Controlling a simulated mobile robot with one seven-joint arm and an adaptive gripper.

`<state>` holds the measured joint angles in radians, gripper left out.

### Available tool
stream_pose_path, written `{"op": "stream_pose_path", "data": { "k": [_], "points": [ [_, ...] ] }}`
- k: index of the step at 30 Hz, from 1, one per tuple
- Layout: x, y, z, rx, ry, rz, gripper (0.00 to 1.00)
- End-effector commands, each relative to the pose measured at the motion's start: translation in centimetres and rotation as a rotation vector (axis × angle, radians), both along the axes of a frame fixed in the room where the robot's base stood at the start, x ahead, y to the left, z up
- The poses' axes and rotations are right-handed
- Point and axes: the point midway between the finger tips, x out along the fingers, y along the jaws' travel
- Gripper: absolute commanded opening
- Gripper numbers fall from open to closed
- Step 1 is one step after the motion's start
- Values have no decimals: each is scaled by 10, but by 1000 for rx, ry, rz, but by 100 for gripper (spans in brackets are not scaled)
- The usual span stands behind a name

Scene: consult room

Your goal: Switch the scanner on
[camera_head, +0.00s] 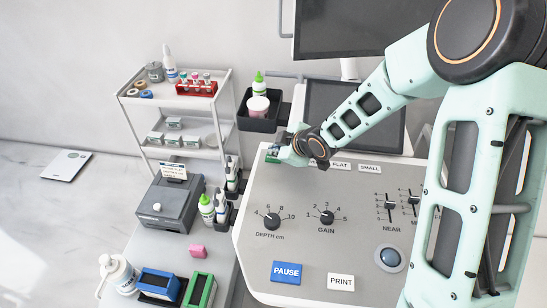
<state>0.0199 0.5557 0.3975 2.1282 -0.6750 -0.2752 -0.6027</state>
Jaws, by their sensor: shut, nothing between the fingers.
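The scanner's grey control panel (300,248) slopes across the lower middle of the head view. It bears a DEPTH knob (272,221), a GAIN knob (327,217), a blue PAUSE key (286,272) and a white PRINT key (341,281). My gripper (277,152) is shut and empty at the panel's upper left corner. A small green part (272,158) shows beside the fingertips. My gripper covers most of that corner, so I cannot tell whether it touches a switch or how the switch is set. The scanner's screen (325,105) looks dark where it shows.
Sliders (389,205) and a trackball (389,258) are on the panel's right, partly behind my arm. A black holder (258,120) with bottles stands behind the corner. A grey box (168,204), bottles (207,208) and a white shelf cart (180,100) are to the left.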

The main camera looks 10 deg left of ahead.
Motion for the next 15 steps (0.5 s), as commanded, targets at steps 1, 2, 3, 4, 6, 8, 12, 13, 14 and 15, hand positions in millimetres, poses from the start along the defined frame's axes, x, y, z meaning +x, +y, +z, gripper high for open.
{"op": "stream_pose_path", "data": {
  "k": [1, 2, 3, 4, 6, 8, 12, 13, 14, 15],
  "points": [
    [0, 0, 0, 0, 0, 0, 0],
    [0, 0, 0, 0, 0, 0, 0],
    [0, 0, 0, 0, 0, 0, 0],
    [0, 0, 0, 0, 0, 0, 0],
    [0, 0, -1, 0, 0, 0, 0],
    [0, 0, -3, 0, 0, 0, 0],
    [0, 0, -8, 0, 0, 0, 0],
    [0, 0, -9, 0, 0, 0, 0],
    [0, 0, -9, 0, 0, 0, 0],
    [0, 0, -9, 0, 0, 0, 0]
  ]
}}
